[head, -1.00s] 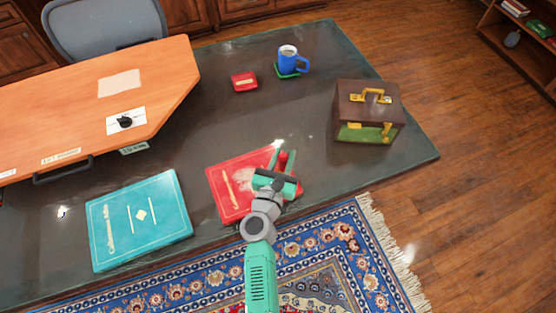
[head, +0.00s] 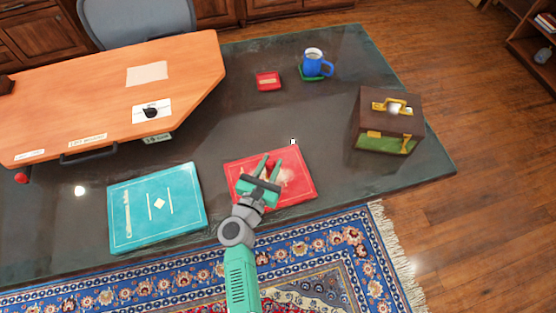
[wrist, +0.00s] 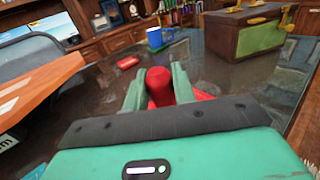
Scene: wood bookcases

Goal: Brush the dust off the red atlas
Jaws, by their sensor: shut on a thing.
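The red atlas (head: 302,186) lies flat near the front edge of the dark desk. Pale dust shows on its cover just right of my fingers. My gripper (head: 270,166) is over the left and middle part of the atlas, its green fingers pointing to the far side. In the wrist view my gripper (wrist: 158,92) is shut on a red, round-ended handle (wrist: 158,80), likely the brush. Its bristles are hidden, and I cannot tell whether they touch the cover. A bit of the red atlas shows behind the handle.
A teal book (head: 180,222) lies left of the atlas. A brown case (head: 375,125) stands to the right. A blue mug (head: 313,66) and a small red box (head: 267,82) are at the back.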

